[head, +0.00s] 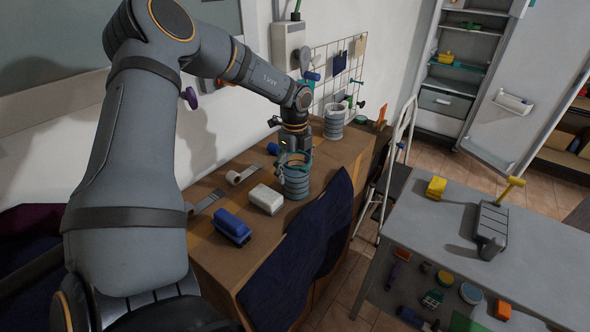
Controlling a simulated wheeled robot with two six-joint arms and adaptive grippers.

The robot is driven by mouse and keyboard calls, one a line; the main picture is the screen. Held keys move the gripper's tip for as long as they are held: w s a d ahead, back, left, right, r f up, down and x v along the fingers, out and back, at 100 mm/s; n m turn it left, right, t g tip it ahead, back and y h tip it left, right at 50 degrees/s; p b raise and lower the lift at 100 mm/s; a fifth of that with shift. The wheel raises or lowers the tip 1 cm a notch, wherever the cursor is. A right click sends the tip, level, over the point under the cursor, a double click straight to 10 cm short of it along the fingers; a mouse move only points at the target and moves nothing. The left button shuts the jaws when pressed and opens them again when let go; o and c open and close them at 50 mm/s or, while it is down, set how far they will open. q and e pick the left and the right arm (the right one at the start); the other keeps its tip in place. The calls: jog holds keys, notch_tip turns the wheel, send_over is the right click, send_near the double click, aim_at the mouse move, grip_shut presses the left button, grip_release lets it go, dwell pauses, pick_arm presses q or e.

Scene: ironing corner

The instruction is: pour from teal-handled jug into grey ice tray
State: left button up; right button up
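A ribbed grey-green jug (296,182) with a teal part at its top stands upright on the wooden bench. My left gripper (294,155) points down at the jug's top and overlaps its rim and teal part. Its fingers are too small and too merged with the jug to tell whether they are open or shut. A second ribbed, paler grey jug (333,124) stands farther back. I cannot clearly make out a grey ice tray; a dark grey slotted thing (491,228) with a yellow handle stands on the right table. My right gripper is not in view.
A white block (265,199) and a blue block (231,228) lie on the bench (262,262) near the jug. Dark blue cloth (300,245) hangs over its front edge. A stepladder (396,165) stands between bench and grey table (440,228), which holds a yellow block (436,187).

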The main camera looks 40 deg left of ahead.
pick_arm(q)
jog(key=shift+d+r, duration=0.1)
jog(key=r+p, duration=1)
jog(key=shift+s+d+r, duration=0.1)
jog(key=shift+d+r, duration=0.1)
jog(key=shift+r, duration=0.1)
jog(key=shift+f, duration=0.1)
